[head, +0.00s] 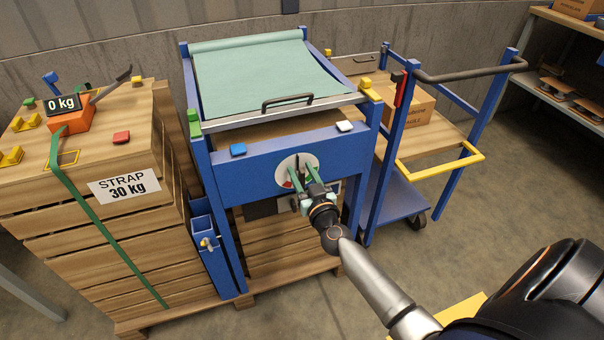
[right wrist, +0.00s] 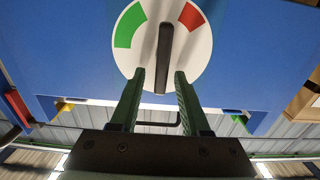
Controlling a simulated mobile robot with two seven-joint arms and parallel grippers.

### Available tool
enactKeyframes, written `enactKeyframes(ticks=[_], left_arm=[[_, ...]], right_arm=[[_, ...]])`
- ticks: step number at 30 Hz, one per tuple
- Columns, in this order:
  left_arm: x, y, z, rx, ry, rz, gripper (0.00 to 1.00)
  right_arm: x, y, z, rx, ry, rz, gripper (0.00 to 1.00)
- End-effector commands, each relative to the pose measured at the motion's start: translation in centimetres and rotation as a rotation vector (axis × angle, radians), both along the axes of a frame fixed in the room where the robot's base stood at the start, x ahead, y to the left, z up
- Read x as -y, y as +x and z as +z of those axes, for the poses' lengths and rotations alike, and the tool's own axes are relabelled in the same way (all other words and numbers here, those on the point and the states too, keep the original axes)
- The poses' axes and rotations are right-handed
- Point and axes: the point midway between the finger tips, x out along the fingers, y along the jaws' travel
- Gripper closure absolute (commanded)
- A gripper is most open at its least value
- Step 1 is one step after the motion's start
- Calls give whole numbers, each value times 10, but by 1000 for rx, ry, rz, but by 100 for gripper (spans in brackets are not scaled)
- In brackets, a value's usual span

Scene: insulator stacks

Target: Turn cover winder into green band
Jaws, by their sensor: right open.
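The cover winder is a dark bar knob (right wrist: 164,55) on a round white dial (head: 287,163) on the blue front panel. The dial also shows in the right wrist view (right wrist: 195,62), with a green band (right wrist: 129,27) and a red band (right wrist: 191,16). The knob stands nearly upright between the bands, in neither. My right gripper (head: 298,172) is open at the dial. In the right wrist view its fingers (right wrist: 159,73) stand on either side of the knob's end, with gaps showing. A pale green cover (head: 262,72) lies over the frame's top. My left gripper is out of view.
A blue frame (head: 225,225) carries the panel. At right stands a blue cart with a yellow bar (head: 440,168) and a cardboard box (head: 408,106).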

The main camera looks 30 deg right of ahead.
Motion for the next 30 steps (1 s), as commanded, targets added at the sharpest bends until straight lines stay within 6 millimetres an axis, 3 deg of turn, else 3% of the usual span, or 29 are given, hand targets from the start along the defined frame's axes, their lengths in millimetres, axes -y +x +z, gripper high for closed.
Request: enactKeyframes(ticks=[7,19,30], left_arm=[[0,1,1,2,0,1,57],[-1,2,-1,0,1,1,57],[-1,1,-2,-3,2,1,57]], right_arm=[[0,0,0,0,0,0,55],[0,0,0,0,0,0,100],[0,0,0,-1,0,0,100]])
